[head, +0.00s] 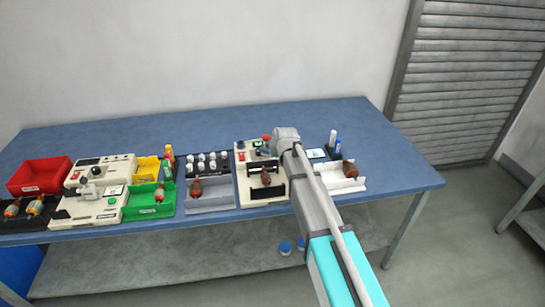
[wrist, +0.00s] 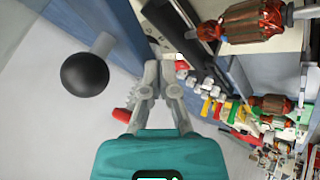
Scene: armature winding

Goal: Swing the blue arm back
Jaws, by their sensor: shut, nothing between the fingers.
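My gripper (wrist: 160,66) is shut and empty in the wrist view, its fingertips close together. A black ball knob (wrist: 85,74) on a grey rod is left of the fingers, apart from them. I cannot make out the blue arm for certain in either view. The cream winding machine (head: 243,190) stands on the table in the head view, with a copper armature (head: 265,179) at its front. My wrist hides its back right part. A large copper armature (wrist: 252,22) is at the upper right in the wrist view. My fingers are hidden in the head view.
The blue table (head: 330,115) is clear along its back. A grey tray (head: 209,205) is left of the machine; a white tray (head: 347,185) with an armature is right. Further left are a green bin (head: 145,211), a red bin (head: 38,175) and another cream machine (head: 90,208).

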